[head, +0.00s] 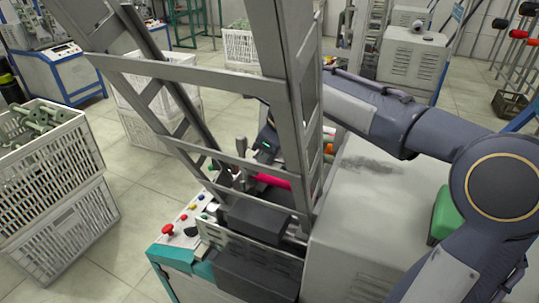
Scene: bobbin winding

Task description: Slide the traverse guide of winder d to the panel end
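The winder in front of me has a teal-edged control panel (184,226) with a red mushroom button at its left end. I cannot read which winder letter it carries. A magenta yarn package (272,181) lies behind the grey upright frame. A small grey upright piece (241,147) stands near it; I cannot tell whether it is the traverse guide. My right arm reaches in from the right, behind the frame. Its gripper (258,160) is by the upright piece and magenta yarn, with its fingers mostly hidden by frame bars. My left gripper is out of view.
The grey frame (287,100) rises in front of the work area. A grey cabinet top (365,185) lies under my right arm, with a green object (446,215) on it. Stacked white crates (48,165) stand at left. Floor is clear between crates and winder.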

